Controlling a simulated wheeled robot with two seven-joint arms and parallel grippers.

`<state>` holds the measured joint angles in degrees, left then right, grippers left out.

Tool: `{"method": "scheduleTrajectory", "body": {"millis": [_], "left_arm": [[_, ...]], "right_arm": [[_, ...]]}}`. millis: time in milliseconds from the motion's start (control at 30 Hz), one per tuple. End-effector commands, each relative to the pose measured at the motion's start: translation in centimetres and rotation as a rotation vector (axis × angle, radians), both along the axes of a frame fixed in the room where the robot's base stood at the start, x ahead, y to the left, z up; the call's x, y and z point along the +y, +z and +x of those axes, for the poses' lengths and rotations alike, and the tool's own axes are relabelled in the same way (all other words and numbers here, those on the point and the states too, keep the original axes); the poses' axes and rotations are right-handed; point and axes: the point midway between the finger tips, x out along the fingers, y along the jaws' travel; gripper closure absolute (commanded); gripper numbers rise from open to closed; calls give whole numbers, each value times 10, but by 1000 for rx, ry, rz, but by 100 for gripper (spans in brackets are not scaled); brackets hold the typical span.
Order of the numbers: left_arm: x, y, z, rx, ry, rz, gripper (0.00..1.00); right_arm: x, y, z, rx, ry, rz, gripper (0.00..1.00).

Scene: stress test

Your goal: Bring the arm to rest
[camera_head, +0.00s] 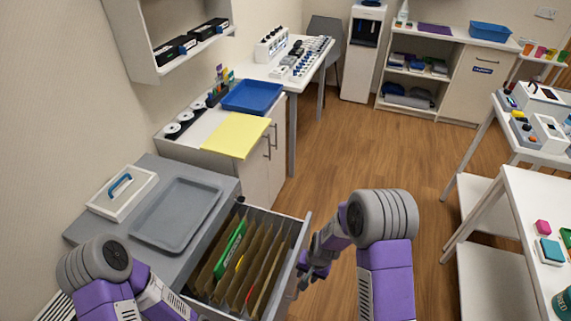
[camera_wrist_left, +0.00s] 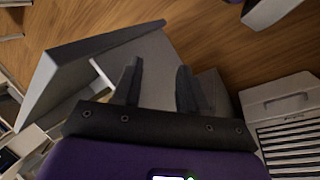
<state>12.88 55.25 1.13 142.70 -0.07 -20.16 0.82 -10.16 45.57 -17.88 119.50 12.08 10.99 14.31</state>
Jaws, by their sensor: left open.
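My left gripper (camera_wrist_left: 158,86) shows in the left wrist view, with its two dark fingers apart and nothing between them. Beyond the fingers are a grey panel (camera_wrist_left: 95,55) and the wood floor. In the head view only purple and grey links of my left arm show at the bottom left; its gripper is not in that view. My right gripper (camera_head: 314,264) is beside the right side of the open drawer (camera_head: 297,246), partly hidden by its own arm, so its jaw state is unclear. I cannot tell whether it touches the drawer.
The open drawer holds brown hanging folders and a green one (camera_head: 230,248). White tables (camera_head: 525,205) stand at the right. The middle floor (camera_head: 345,145) is clear.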

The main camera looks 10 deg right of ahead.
Motion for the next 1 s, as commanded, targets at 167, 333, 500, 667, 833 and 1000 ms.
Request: {"method": "scheduleTrajectory", "body": {"millis": [167,333,500,667,833,1000], "left_arm": [[0,0,0,0,0,0,57],[0,0,0,0,0,0,57],[0,0,0,0,0,0,57],[0,0,0,0,0,0,57],[0,0,0,0,0,0,57],[0,0,0,0,0,0,57]], "right_arm": [[0,-12,-14,13,20,3,62],[12,-53,-83,34,135,50,62],[38,-65,-139,4,239,139,62],[50,-63,-155,-23,274,176,62],[50,-63,-155,-25,275,176,62],[50,-63,-154,-25,274,175,62]]}}
